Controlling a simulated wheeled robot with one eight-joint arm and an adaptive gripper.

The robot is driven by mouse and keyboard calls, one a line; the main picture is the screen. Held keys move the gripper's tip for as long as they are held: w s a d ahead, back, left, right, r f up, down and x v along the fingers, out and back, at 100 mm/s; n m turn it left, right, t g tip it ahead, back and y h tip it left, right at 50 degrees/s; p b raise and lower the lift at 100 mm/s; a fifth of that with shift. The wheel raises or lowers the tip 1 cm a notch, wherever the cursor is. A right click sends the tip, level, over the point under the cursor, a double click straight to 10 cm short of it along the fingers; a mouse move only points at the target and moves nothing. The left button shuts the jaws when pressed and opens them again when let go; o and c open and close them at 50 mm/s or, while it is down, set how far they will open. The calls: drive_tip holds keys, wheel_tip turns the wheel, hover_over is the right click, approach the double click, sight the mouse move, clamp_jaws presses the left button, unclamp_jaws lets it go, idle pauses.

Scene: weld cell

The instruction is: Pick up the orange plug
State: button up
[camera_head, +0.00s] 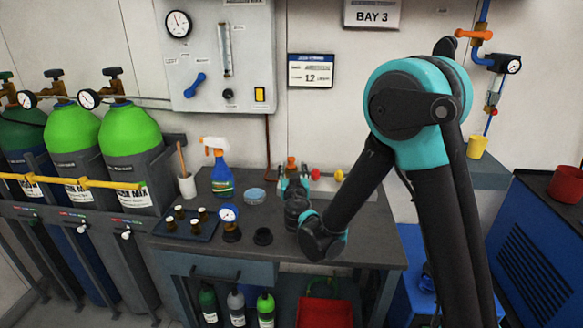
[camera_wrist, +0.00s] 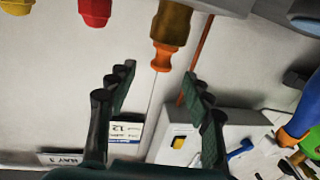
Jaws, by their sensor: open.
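The orange plug (camera_wrist: 163,57) shows in the wrist view as a small waisted orange piece joined to a brown-gold fitting (camera_wrist: 172,22). It lies between and slightly beyond the fingertips of my gripper (camera_wrist: 160,76), which is open with nothing between its pads. The wrist picture looks upside down. In the head view the orange plug (camera_head: 291,161) shows small above the workbench, just behind my gripper (camera_head: 292,182). My wrist and forearm hide much of the area below it.
A red fitting (camera_wrist: 95,10) and a yellow one (camera_wrist: 17,5) stand beside the plug. A panel (camera_head: 220,60) hangs behind.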

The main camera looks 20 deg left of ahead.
sight(291, 162)
drive_tip(key=shift+x, duration=3.15)
drive_tip(key=shift+s+a, duration=0.1)
drive_tip(key=c, duration=1.1)
